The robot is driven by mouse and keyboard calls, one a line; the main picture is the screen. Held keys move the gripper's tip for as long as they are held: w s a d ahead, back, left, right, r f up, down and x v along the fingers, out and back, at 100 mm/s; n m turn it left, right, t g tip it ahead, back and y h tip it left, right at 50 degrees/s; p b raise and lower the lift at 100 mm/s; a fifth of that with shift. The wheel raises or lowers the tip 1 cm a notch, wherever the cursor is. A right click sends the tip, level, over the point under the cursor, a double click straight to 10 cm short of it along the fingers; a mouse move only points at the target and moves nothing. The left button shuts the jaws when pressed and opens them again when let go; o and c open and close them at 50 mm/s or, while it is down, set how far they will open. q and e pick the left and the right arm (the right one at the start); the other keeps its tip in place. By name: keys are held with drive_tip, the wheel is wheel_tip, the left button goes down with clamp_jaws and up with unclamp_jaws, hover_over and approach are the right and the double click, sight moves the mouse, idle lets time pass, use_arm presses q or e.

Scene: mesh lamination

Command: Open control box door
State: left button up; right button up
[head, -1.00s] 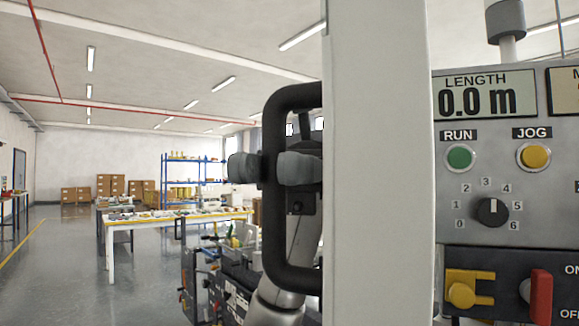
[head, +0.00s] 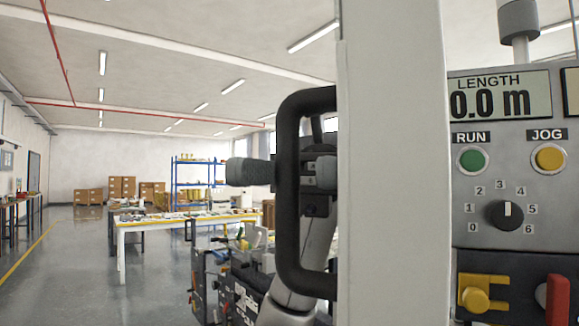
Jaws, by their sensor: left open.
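The control box door (head: 395,170) shows as a tall pale panel, standing out from the box toward me and seen nearly edge-on. A black D-shaped handle (head: 291,240) sticks out from its left side. The control box (head: 465,190) is to the right, its front panel uncovered, with a LENGTH display reading 0.0 m. My left gripper (head: 287,173) is open around the handle's upright bar. One grey finger is left of the bar, the other right of it, partly hidden near the door. Contact with the bar cannot be told. My right gripper is out of view.
The box carries a green RUN button (head: 473,160), a yellow JOG button (head: 549,158), a dial (head: 504,214) and a red switch (head: 557,300). Behind are a worktable (head: 150,224), blue shelves (head: 190,175) and cartons (head: 122,187). The floor at left is clear.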

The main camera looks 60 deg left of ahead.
use_arm(q)
drive_tip(key=p+v, duration=0.1)
drive_tip(key=v, duration=0.6)
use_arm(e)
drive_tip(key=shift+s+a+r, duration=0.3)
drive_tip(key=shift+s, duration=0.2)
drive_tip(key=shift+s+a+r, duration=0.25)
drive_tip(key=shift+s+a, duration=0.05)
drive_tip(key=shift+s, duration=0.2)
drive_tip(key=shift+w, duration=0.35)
